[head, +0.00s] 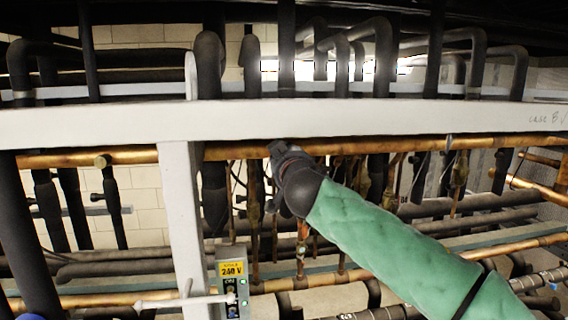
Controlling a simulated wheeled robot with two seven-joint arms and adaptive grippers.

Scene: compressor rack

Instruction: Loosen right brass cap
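My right gripper (279,152) is at the copper pipe just under the white beam, at the end of my arm in its green padded sleeve. Its dark body hides its fingertips and whatever is between them, so I cannot tell whether it is open or shut. A round brass cap (103,161) shows on the copper pipe left of the white post. No second brass cap can be made out clearly; the pipe behind my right gripper is hidden. My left gripper is not in view.
The white beam (380,118) crosses the whole view, with a white post (181,215) below it. A copper pipe (370,146) runs under the beam. Dark insulated pipes crowd above and below. A grey box with a yellow 240 V label (232,269) sits beside the post.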

